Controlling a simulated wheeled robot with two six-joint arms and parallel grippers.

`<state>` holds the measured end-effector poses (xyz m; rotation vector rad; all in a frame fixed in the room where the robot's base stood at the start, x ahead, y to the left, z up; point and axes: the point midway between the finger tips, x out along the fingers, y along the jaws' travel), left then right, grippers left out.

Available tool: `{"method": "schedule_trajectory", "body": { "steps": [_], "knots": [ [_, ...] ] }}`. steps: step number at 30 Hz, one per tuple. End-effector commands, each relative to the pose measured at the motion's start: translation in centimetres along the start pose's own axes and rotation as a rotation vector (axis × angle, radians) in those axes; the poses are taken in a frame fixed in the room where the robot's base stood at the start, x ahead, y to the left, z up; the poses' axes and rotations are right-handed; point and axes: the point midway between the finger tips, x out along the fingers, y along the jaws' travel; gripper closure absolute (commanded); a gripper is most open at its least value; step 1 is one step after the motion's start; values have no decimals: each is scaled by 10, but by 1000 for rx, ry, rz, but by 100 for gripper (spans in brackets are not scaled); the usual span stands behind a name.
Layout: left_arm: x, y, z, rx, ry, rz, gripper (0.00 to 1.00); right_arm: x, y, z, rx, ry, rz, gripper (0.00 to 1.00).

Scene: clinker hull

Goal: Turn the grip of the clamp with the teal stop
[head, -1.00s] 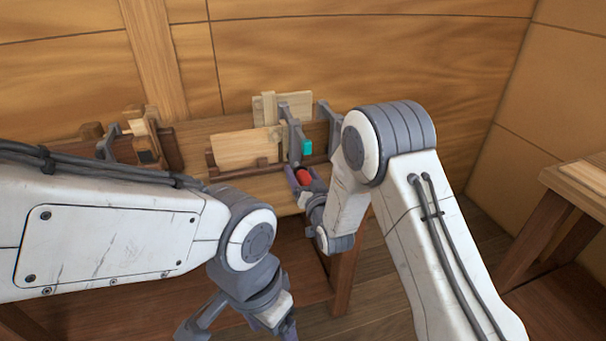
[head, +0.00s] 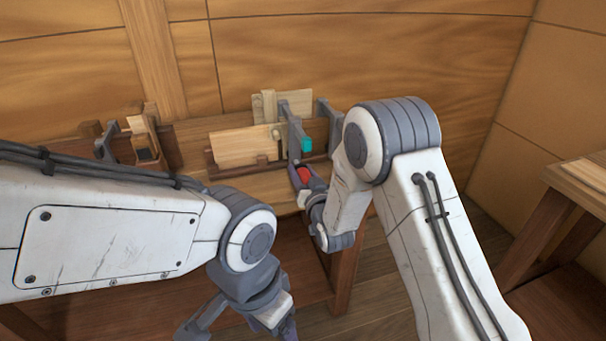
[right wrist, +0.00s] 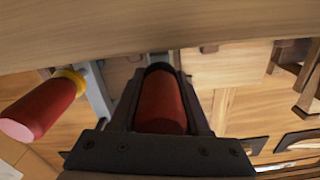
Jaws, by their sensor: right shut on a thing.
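The clamp with the teal stop (head: 306,144) has a grey frame (head: 290,128) standing at the bench's front. Its red grip (head: 304,174) points toward me and also shows in the right wrist view (right wrist: 161,103). My right gripper (head: 307,182) is shut on this red grip, one finger on each side. The teal stop does not show in the right wrist view. My left gripper (head: 288,328) is low in the head view, away from the clamp. Its fingers are mostly cut off by the bottom edge, so its opening cannot be told.
A second red grip with a yellow collar (right wrist: 70,80) lies close beside my right gripper in the wrist view. Pale boards (head: 243,147) stand along the bench. Another grey clamp with wooden blocks (head: 106,140) is at the left. A wooden table (head: 585,180) stands at the right.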

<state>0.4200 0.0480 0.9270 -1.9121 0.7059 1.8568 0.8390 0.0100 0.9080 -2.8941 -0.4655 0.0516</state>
Motion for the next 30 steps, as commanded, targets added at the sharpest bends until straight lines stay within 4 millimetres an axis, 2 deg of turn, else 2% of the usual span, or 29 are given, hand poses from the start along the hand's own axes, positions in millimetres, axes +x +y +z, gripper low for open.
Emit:
{"method": "schedule_trajectory", "body": {
  "steps": [15, 24, 30],
  "knots": [
    [39, -3, 2, 0, 0, 0, 24, 0, 0, 2, -418, 3, 10, 100],
    [51, -4, 3, 0, 0, 0, 24, 0, -1, 1, -595, 2, 14, 100],
    [54, -4, 3, 0, 0, 0, 24, 0, -1, 0, -653, 2, 15, 100]
  ]
}}
